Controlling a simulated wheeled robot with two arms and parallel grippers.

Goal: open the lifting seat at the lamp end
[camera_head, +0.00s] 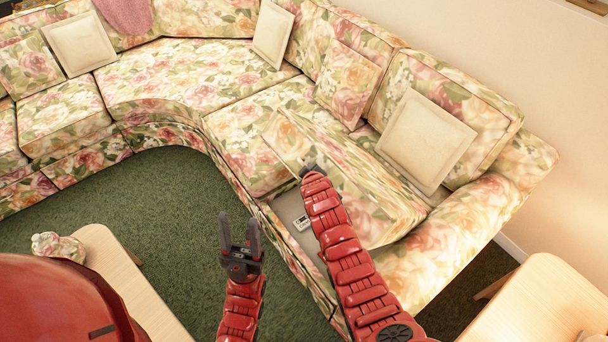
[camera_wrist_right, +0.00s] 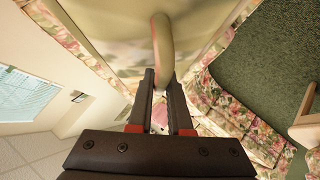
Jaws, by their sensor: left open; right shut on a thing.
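The lifting seat (camera_head: 385,205) is a floral panel at the right end of the sofa. It is tilted up, and a pale storage space (camera_head: 290,208) shows under its raised front edge. A small white-and-dark item (camera_head: 301,223) lies inside. My right gripper (camera_head: 308,172) is at the seat's raised edge. My left gripper (camera_head: 240,225) is open and empty over the green carpet, in front of the sofa. No lamp is in view.
A cream cushion (camera_head: 425,140) leans on the backrest behind the lifted seat, beside the sofa arm (camera_head: 460,235). A wooden side table (camera_head: 545,305) stands at lower right. A low wooden table (camera_head: 130,290) is at lower left. Green carpet (camera_head: 175,210) is clear between.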

